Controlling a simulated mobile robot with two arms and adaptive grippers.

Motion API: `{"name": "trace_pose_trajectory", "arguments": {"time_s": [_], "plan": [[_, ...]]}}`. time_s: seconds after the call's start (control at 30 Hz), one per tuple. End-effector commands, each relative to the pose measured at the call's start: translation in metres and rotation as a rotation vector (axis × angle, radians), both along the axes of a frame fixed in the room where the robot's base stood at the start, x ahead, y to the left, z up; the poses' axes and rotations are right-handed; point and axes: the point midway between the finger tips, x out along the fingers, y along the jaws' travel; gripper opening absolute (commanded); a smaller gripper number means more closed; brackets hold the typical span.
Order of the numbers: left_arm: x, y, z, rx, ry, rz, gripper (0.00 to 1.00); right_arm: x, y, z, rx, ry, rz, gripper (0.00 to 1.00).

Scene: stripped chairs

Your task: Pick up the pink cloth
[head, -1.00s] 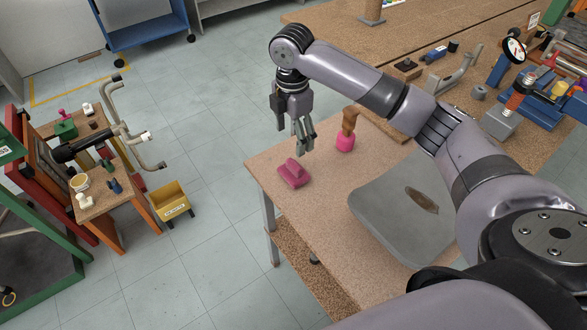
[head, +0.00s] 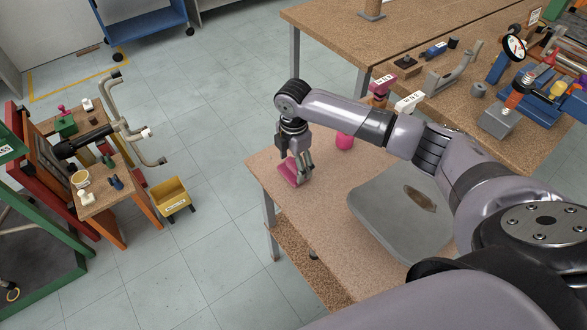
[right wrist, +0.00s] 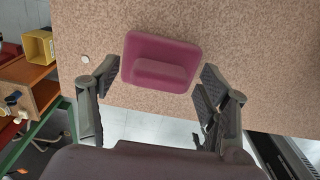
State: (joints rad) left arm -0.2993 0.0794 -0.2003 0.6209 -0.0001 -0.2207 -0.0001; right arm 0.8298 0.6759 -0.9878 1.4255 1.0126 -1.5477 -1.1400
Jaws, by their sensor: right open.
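The pink cloth (head: 289,171) is a folded pad with a raised ridge, lying near the left edge of the speckled table (head: 330,210). In the right wrist view the cloth (right wrist: 160,62) lies ahead of and between the fingertips, with gaps on both sides. My right gripper (head: 301,174) points down over the cloth and hides part of it. My left gripper is not in view.
A grey seat panel (head: 385,215) lies to the right. A yellow bin (head: 171,194) stands on the floor left of the table. A cluttered bench (head: 460,110) is behind.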

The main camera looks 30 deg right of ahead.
Motion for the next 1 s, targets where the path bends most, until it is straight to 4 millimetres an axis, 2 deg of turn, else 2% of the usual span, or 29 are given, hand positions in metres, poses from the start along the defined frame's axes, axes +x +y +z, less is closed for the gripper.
{"name": "trace_pose_trajectory", "arguments": {"time_s": [0.1,0.87,1.0], "plan": [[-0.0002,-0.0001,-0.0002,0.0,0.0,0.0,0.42,0.0,0.0,0.0,0.0,0.0,0.0,0.7],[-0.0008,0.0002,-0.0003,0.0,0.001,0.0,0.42,0.0001,-0.0002,0.0006,0.0,0.0,-0.001,0.19],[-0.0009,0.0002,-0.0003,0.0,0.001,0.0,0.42,0.0002,-0.0003,0.0007,0.0,0.0,-0.001,0.19]]}}
